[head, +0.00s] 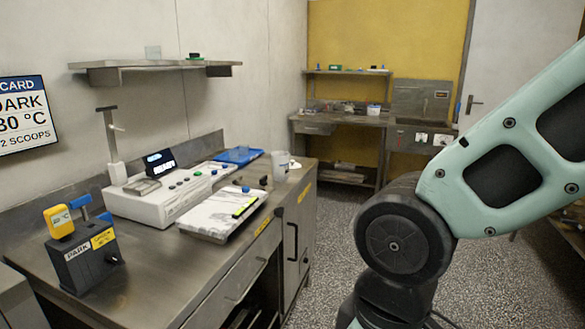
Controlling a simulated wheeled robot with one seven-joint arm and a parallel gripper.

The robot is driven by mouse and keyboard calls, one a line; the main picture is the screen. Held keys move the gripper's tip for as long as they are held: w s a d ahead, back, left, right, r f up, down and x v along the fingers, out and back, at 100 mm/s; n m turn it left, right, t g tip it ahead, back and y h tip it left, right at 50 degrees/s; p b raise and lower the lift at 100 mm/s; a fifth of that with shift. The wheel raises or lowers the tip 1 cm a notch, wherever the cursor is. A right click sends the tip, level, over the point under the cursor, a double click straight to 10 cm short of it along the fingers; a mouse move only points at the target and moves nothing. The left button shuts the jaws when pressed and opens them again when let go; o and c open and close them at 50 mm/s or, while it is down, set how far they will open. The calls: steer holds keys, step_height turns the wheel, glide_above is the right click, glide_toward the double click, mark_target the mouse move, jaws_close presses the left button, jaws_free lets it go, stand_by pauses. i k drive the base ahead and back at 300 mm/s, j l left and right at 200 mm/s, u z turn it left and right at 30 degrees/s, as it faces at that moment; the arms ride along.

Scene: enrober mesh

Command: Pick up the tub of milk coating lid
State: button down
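My gripper is not in view; only part of my pale green arm shows at the right. I cannot make out a tub labelled milk coating or its lid. A small whitish tub or cup (281,164) stands near the far end of the steel counter; its label is not readable. A dark box (88,262) with a yellow tag stands at the counter's near left, with a yellow device (59,221) and a blue handle on top. Another small white container (373,109) stands on the far bench, too small to identify.
The steel counter (150,285) runs along the left wall. It bears a white machine (165,200), a white tray-like pad (222,215) and a blue tray (238,156). A wall shelf (150,66) hangs above. Speckled floor (330,240) is open between counter and my arm.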

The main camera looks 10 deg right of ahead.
mark_target(292, 166)
steer(key=i+u, duration=0.15)
steer(key=u, duration=0.2)
steer(key=i+l+u, duration=0.15)
steer(key=u, duration=0.2)
steer(key=i+l+u, duration=0.25)
steer(key=i+l, duration=0.25)
steer(key=l, duration=0.15)
steer(key=i+l+u, duration=0.15)
steer(key=l, duration=0.2)
steer(key=i+l+u, duration=0.1)
steer(key=i+l, duration=0.15)
steer(key=l, duration=0.15)
steer(key=i+l, duration=0.2)
steer(key=l, duration=0.15)
steer(key=i+l, duration=0.2)
steer(key=l, duration=0.15)
steer(key=i+l, duration=0.15)
steer(key=l, duration=0.2)
steer(key=i+l, duration=0.2)
steer(key=l, duration=0.15)
steer(key=u, duration=0.05)
